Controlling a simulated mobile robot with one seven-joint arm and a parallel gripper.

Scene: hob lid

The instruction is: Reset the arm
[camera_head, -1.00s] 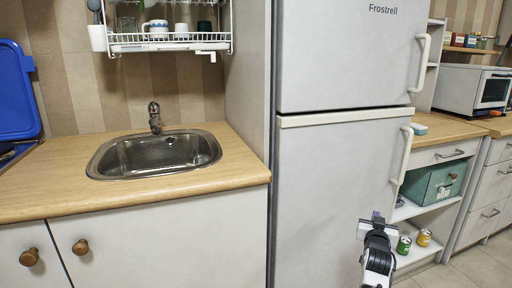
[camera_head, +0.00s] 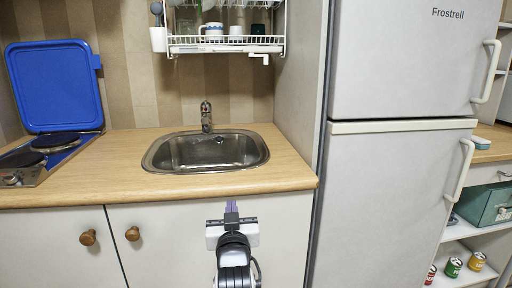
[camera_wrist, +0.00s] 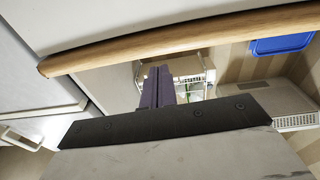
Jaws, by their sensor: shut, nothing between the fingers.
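My gripper (camera_head: 231,207) is low in the middle of the head view, in front of the white cabinet below the sink. Its purple fingers are together with nothing between them. The fingers also show in the wrist view (camera_wrist: 158,88), close beside each other. The blue lid (camera_head: 58,85) stands raised behind the hob (camera_head: 42,152) at the left. A blue corner of it shows in the wrist view (camera_wrist: 282,44).
The wooden counter (camera_head: 110,180) has its front edge just above my gripper. The sink (camera_head: 206,150) is set in it. A dish rack (camera_head: 226,44) hangs above. The fridge (camera_head: 390,200) stands to the right. Two wooden knobs (camera_head: 132,233) stick out at left.

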